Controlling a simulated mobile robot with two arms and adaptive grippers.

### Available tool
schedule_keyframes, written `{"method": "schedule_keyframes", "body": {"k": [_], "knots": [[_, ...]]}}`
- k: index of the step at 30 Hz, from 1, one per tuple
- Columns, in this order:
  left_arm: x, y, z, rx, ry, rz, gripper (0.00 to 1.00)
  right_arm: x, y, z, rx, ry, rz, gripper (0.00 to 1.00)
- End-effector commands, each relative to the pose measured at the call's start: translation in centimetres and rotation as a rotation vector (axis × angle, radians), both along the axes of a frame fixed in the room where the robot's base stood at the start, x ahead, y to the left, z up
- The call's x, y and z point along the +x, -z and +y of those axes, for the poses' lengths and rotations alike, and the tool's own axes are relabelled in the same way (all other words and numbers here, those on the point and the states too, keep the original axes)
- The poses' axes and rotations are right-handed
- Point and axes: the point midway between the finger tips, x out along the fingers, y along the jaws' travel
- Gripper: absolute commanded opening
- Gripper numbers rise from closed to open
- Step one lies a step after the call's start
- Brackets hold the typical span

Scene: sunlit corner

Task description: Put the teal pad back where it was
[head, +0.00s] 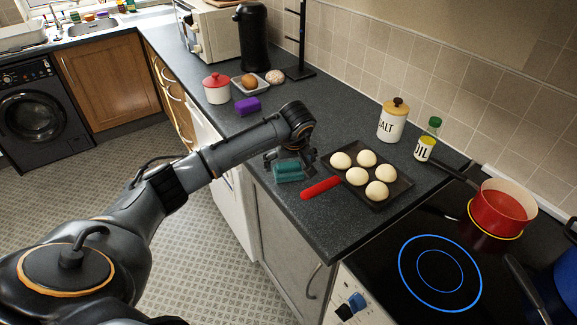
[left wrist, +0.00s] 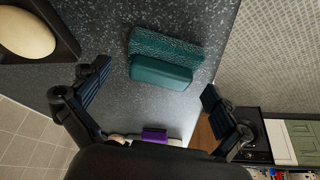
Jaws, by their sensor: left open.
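The teal pad (head: 289,172) lies on the dark worktop near its front edge, left of the red-handled item. In the left wrist view the teal pad (left wrist: 165,60) has a rough, speckled part and a smoother block along one side. My left gripper (head: 290,157) is over the worktop right at the pad and partly hides it. In the left wrist view its two fingers (left wrist: 157,83) are spread wide and empty, with the pad beyond the tips and roughly between them. I cannot tell how high the fingers are. My right gripper is in neither view.
A dark tray (head: 395,190) of pale dough balls and a red handle (head: 320,188) lie just right of the pad. A purple block (head: 248,105) and a red-lidded pot (head: 216,88) stand farther back. The hob (head: 440,270) with a red pan (head: 502,208) is at right.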

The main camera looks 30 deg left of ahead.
Motion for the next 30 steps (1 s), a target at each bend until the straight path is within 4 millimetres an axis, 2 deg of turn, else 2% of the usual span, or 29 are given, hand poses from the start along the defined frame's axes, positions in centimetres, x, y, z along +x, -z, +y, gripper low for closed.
{"method": "schedule_keyframes", "body": {"k": [9,15,21,30], "knots": [[-1.7,-6.2,-1.8,0.001,0.002,-0.005,1.00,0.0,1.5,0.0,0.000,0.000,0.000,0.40],[-2.6,-9.0,-2.7,0.001,0.001,-0.002,1.00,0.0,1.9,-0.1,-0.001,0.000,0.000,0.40],[-3.0,-10.0,-2.9,0.001,0.000,0.000,1.00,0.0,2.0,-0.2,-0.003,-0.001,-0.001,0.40],[-3.0,-10.0,-2.9,0.001,0.000,0.001,1.00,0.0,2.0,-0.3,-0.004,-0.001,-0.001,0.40]]}}
